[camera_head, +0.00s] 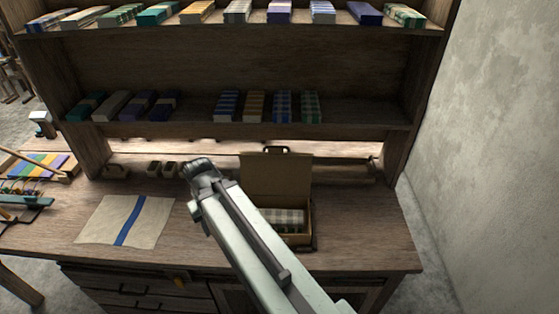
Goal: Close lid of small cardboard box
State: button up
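The small cardboard box (294,238) stands on the wooden bench, right of the middle. Its brown lid (276,178) stands open, raised upright at the back of the box. Checked cloth (284,216) lies inside the box. My pale arm crosses in front of the box and hides its left side. My gripper (198,166), the dark end of the arm, is up and to the left of the lid. I see no clear gap between its fingers, so I cannot tell whether it is open or shut.
A cloth with a blue stripe (127,220) lies left on the bench (372,226). Shelves (365,125) holding folded fabrics rise behind. Small wooden blocks (160,168) stand near the back. Coloured strips and a tool lie at the far left. Bench room right of the box is clear.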

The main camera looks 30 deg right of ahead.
aim_at(275, 172)
jog(key=k, duration=0.6)
jog(key=z, duration=0.65)
jog(key=i, duration=0.5)
jog(key=z, duration=0.05)
